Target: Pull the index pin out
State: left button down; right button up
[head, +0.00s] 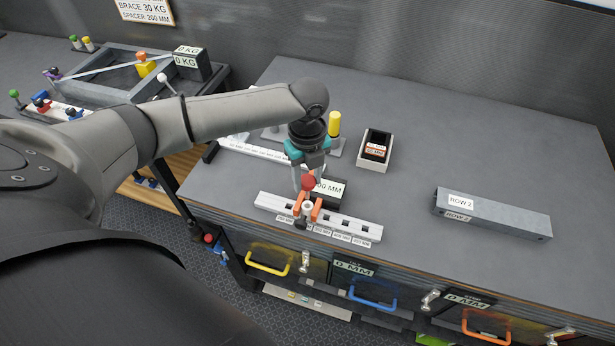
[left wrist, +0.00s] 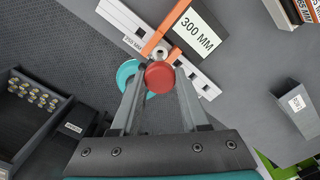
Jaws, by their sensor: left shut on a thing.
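The index pin shows as a red round knob (head: 308,182) at the white slotted rail (head: 345,226) near the bench's front edge. My left gripper (head: 307,178) points down from above, shut on the knob. In the left wrist view the red knob (left wrist: 160,76) sits between the fingertips (left wrist: 158,84). An orange forked part (head: 317,209) with a pale round middle stands on the rail just in front of the knob. The pin's lower part is hidden, so I cannot tell how deep it sits. My right gripper is not in view.
A black block labelled 300 MM (head: 328,193) stands close behind the rail. A yellow-topped post (head: 334,124) and a small open box (head: 374,150) stand farther back. A grey ROW 2 beam (head: 490,213) lies at right. The bench between is clear.

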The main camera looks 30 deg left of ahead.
aim_at(308, 180)
pick_arm(q)
jog(key=shift+r, duration=0.15)
jog(key=shift+r, duration=1.35)
